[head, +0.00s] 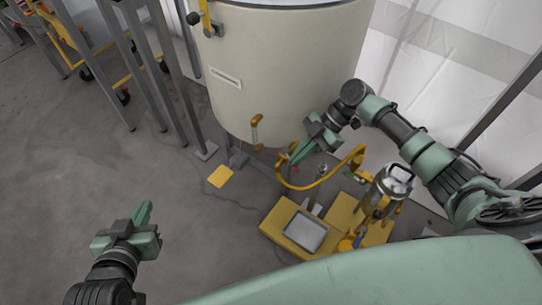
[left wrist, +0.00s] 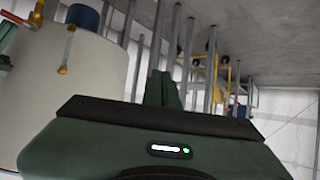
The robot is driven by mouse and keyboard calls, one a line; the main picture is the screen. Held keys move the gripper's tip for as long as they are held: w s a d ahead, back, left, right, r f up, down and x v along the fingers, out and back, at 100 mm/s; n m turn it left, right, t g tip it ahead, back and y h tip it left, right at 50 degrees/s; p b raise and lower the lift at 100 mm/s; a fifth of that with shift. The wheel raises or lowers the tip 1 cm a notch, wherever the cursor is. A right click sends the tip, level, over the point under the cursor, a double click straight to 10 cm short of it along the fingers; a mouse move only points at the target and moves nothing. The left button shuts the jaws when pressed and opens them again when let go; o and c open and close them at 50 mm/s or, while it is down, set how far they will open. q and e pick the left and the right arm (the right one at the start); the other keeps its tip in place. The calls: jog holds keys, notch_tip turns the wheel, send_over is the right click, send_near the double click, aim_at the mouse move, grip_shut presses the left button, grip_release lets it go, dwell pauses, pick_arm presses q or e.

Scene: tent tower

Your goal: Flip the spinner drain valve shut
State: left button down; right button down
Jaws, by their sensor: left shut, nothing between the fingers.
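A large cream tank (head: 285,65) stands at the top middle of the head view, with a small label plate too small to read. A yellow-ended lever or gauge (head: 255,130) is on its lower front. My right gripper (head: 294,156) is low at the tank's right side, close to yellow fittings; whether it touches or holds one is hidden. Which fitting is the drain valve is unclear. My left gripper (head: 146,212) is shut and empty over bare floor, well left of the tank. The left wrist view shows its fingers (left wrist: 163,88) together, with the tank (left wrist: 75,100) at left.
A yellow hose (head: 340,170) curves from the tank's base toward a silver canister (head: 388,188). Yellow platforms with a grey-topped scale (head: 305,231) stand below. Grey posts (head: 180,70) and a yellow cart (head: 125,75) are at upper left.

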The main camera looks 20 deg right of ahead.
jog(key=shift+d+f, duration=0.1)
jog(key=shift+d, duration=0.2)
pick_arm(q)
jog(key=shift+w+d+r+t, duration=0.25)
jog(key=shift+w+r+t, duration=0.05)
jog(key=shift+w+r, duration=0.05)
pick_arm(e)
jog(key=shift+w+d, duration=0.35)
jog(key=shift+d, duration=0.15)
pick_arm(q)
jog(key=shift+w+r, duration=0.1)
pick_arm(e)
jog(key=shift+w+a, duration=0.1)
jog(key=shift+a, duration=0.05)
dwell(0.6)
pick_arm(q)
jog(key=shift+w+d+r+t+h+b, duration=0.2)
jog(key=shift+w+r+t, duration=0.25)
jog(key=shift+r, duration=0.3)
jog(key=shift+w+d+r+t+h+b, duration=0.2)
jog(key=shift+w+r+t, duration=0.2)
jog(key=shift+r, duration=0.3)
pick_arm(e)
jog(key=shift+w+a, duration=0.4)
jog(key=shift+w, duration=0.1)
